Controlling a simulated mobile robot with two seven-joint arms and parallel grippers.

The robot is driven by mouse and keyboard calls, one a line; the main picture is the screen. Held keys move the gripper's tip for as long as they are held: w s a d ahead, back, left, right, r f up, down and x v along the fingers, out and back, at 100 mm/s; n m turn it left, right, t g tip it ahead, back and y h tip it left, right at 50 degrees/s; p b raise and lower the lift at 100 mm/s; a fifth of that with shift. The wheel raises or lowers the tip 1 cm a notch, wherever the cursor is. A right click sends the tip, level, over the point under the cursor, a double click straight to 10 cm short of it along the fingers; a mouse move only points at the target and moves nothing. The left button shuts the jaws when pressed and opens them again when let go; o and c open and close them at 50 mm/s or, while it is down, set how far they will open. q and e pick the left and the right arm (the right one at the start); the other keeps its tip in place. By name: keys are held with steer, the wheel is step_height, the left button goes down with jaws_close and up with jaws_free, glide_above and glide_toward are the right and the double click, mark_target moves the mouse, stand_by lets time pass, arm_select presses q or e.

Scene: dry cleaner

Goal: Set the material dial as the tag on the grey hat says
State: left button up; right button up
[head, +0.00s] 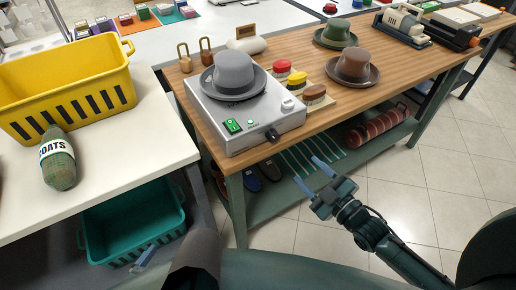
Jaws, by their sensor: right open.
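The grey hat (234,73) rests on top of a silver box-shaped machine (232,105) on the wooden table. I cannot make out a tag on the hat or read any writing on it. A black knob (272,135) sticks out of the machine's front, and a white knob (288,104) sits on its top right; I cannot tell their markings. A green switch (233,126) is at the front left. My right gripper (313,177) is open and empty, below and right of the machine, in front of the table. A pale blue fingertip of my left gripper (147,254) shows low at left; its opening is unclear.
A brown hat (353,67) and a green hat (336,34) lie farther right. A yellow basket (70,85) and bottle-shaped bag (57,160) occupy the white counter. A teal crate (133,220) is below.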

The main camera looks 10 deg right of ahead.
mark_target(275, 139)
steer(key=x, duration=1.3)
steer(key=shift+w+a+r, duration=0.15)
steer(key=shift+c, duration=0.4)
steer(key=c, duration=0.9)
